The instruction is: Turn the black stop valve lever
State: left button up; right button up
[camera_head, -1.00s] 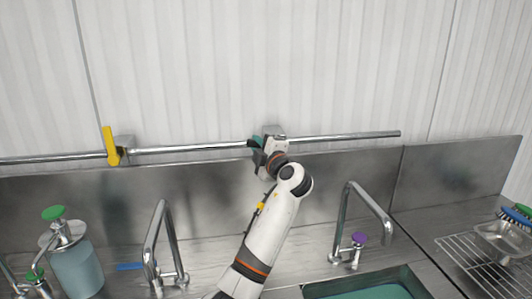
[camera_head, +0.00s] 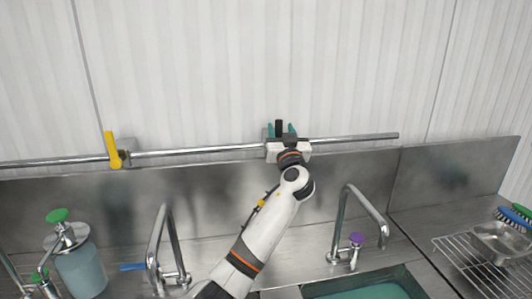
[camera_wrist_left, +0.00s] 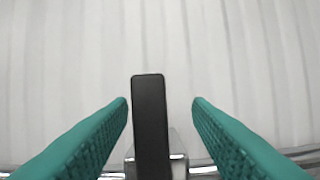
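The black stop valve lever (camera_head: 279,128) stands upright on the wall pipe in the head view. It also shows in the left wrist view (camera_wrist_left: 150,125), rising in front of the pale wall. My left gripper (camera_head: 281,130) is at the lever, with one teal finger on each side of it. In the left wrist view the left gripper (camera_wrist_left: 160,108) is open, and a gap shows between the lever and each finger. The valve body below the lever is mostly hidden behind my gripper in the head view. My right gripper is not in view.
The horizontal pipe (camera_head: 350,138) runs along the wall, with a yellow lever (camera_head: 113,150) at left. Below are two faucets (camera_head: 165,245) (camera_head: 362,205), a soap dispenser (camera_head: 80,270), a sink (camera_head: 330,288) and a wire rack (camera_head: 465,252). The wall above the pipe is clear.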

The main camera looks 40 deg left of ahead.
pick_arm(q)
jog(key=o, duration=0.6)
jog(key=shift+c, duration=0.2)
jog(key=o, duration=0.4)
jog(key=shift+a, duration=0.1)
jog(key=shift+c, duration=0.2)
jog(key=shift+s+d+f, duration=0.25)
jog(key=shift+d, duration=0.15)
jog(key=b+v, duration=0.3)
jog(key=v, duration=0.4)
jog(key=shift+s, duration=0.1)
